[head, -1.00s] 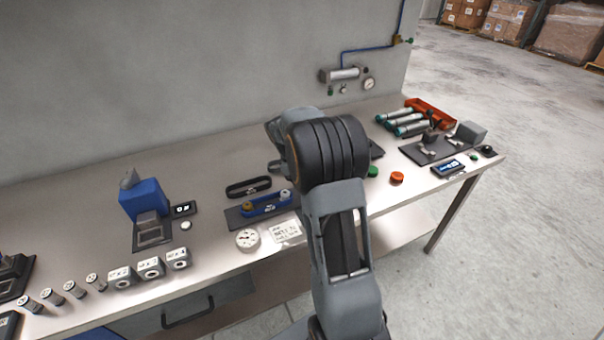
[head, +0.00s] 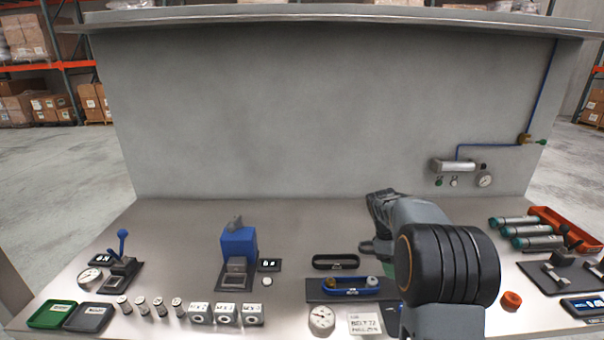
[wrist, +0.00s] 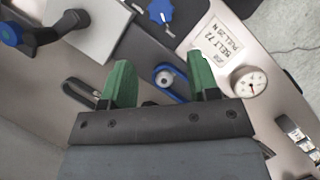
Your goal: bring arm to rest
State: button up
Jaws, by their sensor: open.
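My gripper (wrist: 160,82) shows in the wrist view with its two green fingers apart and nothing between them. Below it lie the blue holder (wrist: 177,91) with a round pale part and a dark oval belt (wrist: 78,93). In the head view my arm rises at right of centre and its black joint hides part of the bench; the gripper end (head: 380,246) is mostly hidden behind it, above the bench (head: 180,222).
The blue press (head: 238,247), green tray (head: 52,314), white dial (head: 322,319), paper card (head: 364,323) and red cap (head: 511,300) stand on the bench. Cylinders and an orange bin (head: 568,224) are at the right. The back wall (head: 320,110) closes off the rear.

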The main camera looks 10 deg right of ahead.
jog(key=s+a+r+m+t+y, duration=0.1)
jog(key=s+a+r+m+t, duration=0.1)
jog(key=s+a, duration=0.6)
jog(key=s+a+r+m+t+y, duration=0.1)
jog(key=s+a+r+m+t, duration=0.2)
jog(key=s+a+m+t, duration=0.2)
jog(key=shift+s+a+r+m+t+y, duration=0.3)
jog(key=shift+s+a+m+y, duration=0.1)
jog(key=shift+s+a, duration=1.5)
jog(key=shift+c, duration=0.3)
